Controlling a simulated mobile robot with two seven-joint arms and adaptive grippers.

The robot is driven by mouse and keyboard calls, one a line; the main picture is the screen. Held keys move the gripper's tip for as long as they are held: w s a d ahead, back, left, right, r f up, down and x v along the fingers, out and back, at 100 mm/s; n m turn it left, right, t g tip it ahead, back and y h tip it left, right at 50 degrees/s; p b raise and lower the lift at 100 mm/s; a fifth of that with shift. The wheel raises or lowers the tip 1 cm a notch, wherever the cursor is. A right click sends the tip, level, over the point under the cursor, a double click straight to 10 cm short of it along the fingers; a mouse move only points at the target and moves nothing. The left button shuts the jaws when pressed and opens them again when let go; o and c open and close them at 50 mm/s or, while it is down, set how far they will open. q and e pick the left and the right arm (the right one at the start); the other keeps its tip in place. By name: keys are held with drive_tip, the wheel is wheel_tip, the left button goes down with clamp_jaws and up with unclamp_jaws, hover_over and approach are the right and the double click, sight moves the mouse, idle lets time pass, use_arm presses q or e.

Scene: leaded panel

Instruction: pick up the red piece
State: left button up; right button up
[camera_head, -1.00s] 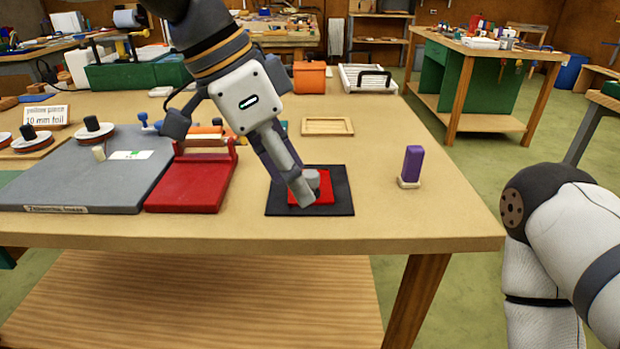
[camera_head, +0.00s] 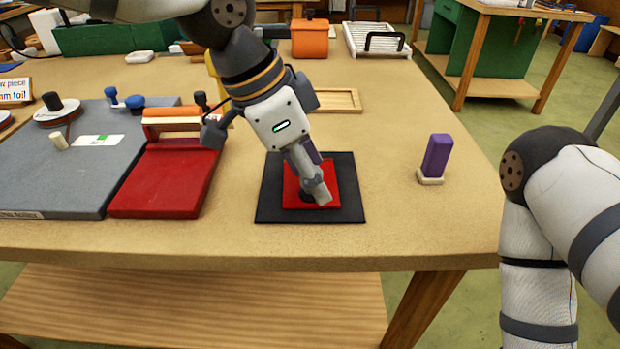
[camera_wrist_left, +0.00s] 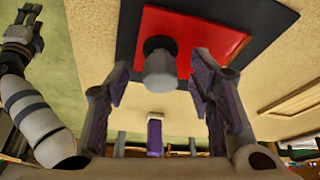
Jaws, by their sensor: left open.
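The red piece (camera_head: 291,189) is a flat square on a black mat (camera_head: 349,198) near the front of the table. It also shows in the left wrist view (camera_wrist_left: 215,30), with a grey knob (camera_wrist_left: 160,70) on a dark base standing on it. My left gripper (camera_head: 317,186) is over the piece, pointing down. In the wrist view its two purple-padded fingers (camera_wrist_left: 160,85) are apart on either side of the knob, with gaps, and hold nothing. In the head view the fingers partly hide the knob. My right gripper (camera_wrist_left: 24,30) shows small in the wrist view; its jaws are unclear.
A red block with an orange bar (camera_head: 165,180) and a grey board (camera_head: 70,170) lie to the left. A purple block on a pale base (camera_head: 437,156) stands to the right. A shallow wooden tray (camera_head: 338,101) lies behind. The table between mat and purple block is clear.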

use_arm(q)
drive_tip(key=shift+d+f, duration=0.1)
drive_tip(key=shift+f, duration=0.1)
drive_tip(key=c, duration=1.2)
clamp_jaws()
drive_tip(key=shift+r, duration=0.15)
drive_tip(key=shift+w+r, duration=0.1)
drive_tip(key=shift+r, duration=0.2)
drive_tip(key=r, duration=0.3)
drive_tip(key=shift+s+r, duration=0.35)
drive_tip(key=shift+s, duration=0.05)
drive_tip(key=s+r+p, duration=0.1)
drive_tip(key=s+r, duration=0.7)
drive_tip(key=s, duration=0.5)
drive_tip(key=shift+s+a+r, duration=0.15)
drive_tip(key=shift+a+r, duration=0.1)
drive_tip(key=shift+a, duration=0.2)
use_arm(e)
drive_tip(key=shift+w+r+t, duration=0.3)
drive_tip(key=shift+w+r, duration=0.35)
drive_tip(key=shift+w, duration=0.1)
